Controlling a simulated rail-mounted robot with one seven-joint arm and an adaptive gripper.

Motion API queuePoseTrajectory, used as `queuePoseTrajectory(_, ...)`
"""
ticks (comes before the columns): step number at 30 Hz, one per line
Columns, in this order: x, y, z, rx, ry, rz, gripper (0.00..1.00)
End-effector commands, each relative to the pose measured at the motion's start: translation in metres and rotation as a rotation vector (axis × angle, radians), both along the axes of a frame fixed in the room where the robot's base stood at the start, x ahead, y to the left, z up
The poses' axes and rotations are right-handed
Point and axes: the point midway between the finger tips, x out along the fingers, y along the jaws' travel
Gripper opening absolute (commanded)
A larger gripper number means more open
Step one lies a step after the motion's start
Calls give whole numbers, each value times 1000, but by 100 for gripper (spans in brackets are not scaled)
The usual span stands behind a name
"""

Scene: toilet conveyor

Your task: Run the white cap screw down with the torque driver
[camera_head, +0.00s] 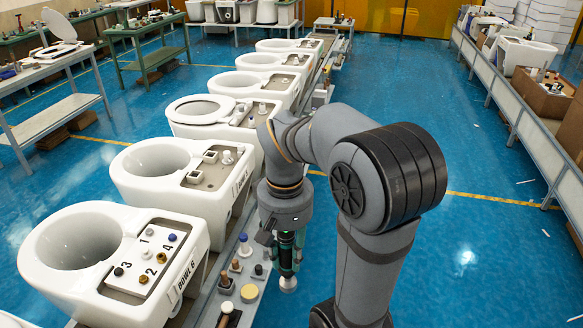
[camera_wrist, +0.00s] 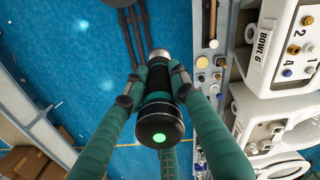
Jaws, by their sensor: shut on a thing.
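My gripper (camera_head: 287,250) hangs beside the tool shelf, to the right of the front bowl. Its green fingers are shut on a dark, green-banded torque driver, which also shows in the wrist view (camera_wrist: 158,108) with a lit green spot on its end. The driver's silver tip (camera_head: 288,284) points down, apart from the bowl. The front bowl (camera_head: 60,290), marked BOWL 6, has a deck numbered 1 to 4. A small whitish cap, apparently the white cap screw (camera_head: 149,232), sits by number 1. Blue, black and brass caps sit at other spots. How deep they sit cannot be told.
The narrow tool shelf holds a blue-topped piece (camera_head: 245,244), brown pegs and a yellow disc (camera_head: 250,292). More white bowls (camera_head: 165,190) line up behind along the conveyor. Blue floor is open to the right, up to a long bench (camera_head: 525,125).

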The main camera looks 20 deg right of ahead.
Motion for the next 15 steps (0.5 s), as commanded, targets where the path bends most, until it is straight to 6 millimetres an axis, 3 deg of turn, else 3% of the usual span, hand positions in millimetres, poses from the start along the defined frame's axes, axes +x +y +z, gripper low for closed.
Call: queuePoseTrajectory(15,0,0,36,0,-1,0,0)
